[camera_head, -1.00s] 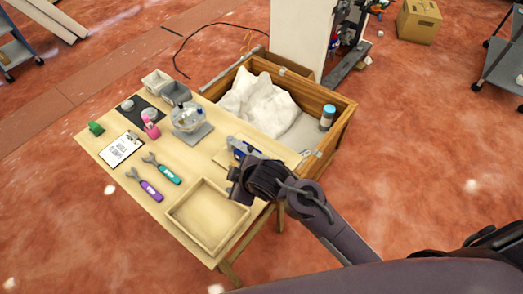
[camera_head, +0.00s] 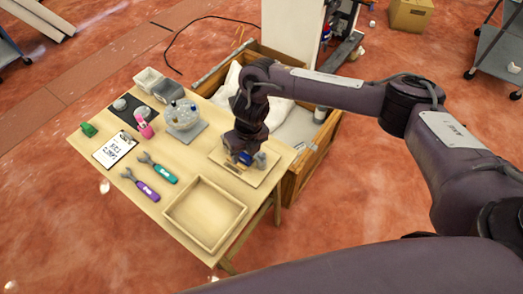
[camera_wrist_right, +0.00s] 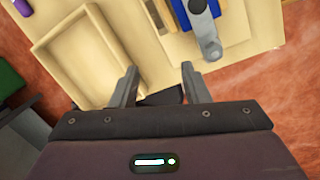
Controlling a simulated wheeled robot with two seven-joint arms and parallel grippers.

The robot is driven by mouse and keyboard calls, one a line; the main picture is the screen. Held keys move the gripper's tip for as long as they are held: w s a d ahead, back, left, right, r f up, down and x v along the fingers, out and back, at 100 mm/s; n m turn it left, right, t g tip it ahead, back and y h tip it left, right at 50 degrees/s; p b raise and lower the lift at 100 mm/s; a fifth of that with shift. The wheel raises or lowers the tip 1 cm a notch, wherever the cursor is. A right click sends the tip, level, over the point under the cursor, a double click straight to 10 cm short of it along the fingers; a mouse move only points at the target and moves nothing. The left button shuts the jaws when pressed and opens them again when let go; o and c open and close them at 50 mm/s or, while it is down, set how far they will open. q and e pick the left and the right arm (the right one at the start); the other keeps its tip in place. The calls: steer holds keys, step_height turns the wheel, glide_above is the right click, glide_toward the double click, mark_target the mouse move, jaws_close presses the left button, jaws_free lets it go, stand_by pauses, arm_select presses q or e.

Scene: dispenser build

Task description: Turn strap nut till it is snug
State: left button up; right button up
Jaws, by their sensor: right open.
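A blue part (camera_wrist_right: 205,18) with a grey metal strap or arm (camera_wrist_right: 203,22) across it lies on a pale board at the top of the right wrist view. The strap's rounded end (camera_wrist_right: 212,50) may hold the strap nut, but I cannot make it out for sure. In the head view the blue part (camera_head: 243,158) shows only in pieces under my right gripper (camera_head: 245,152), which points down over the board. In the wrist view the right gripper's fingers (camera_wrist_right: 158,74) are apart with nothing between them, off to the side of the strap end. My left gripper is not seen.
A shallow wooden tray (camera_head: 206,246) stands beside the board (camera_head: 272,165). A wooden crate (camera_head: 301,175) adjoins the table's right side.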

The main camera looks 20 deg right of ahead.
step_height(320, 180, up, 2)
steer(key=h, duration=0.1)
glide_above(263, 156)
steer(key=shift+a+n+g, duration=0.3)
steer(key=shift+d+h, duration=0.3)
steer(key=shift+d, duration=0.05)
steer(key=shift+f, duration=0.3)
step_height(263, 156, down, 7)
steer(key=shift+r+p, duration=0.1)
steer(key=shift+p, duration=0.85)
steer(key=shift+c, duration=0.4)
jaws_close()
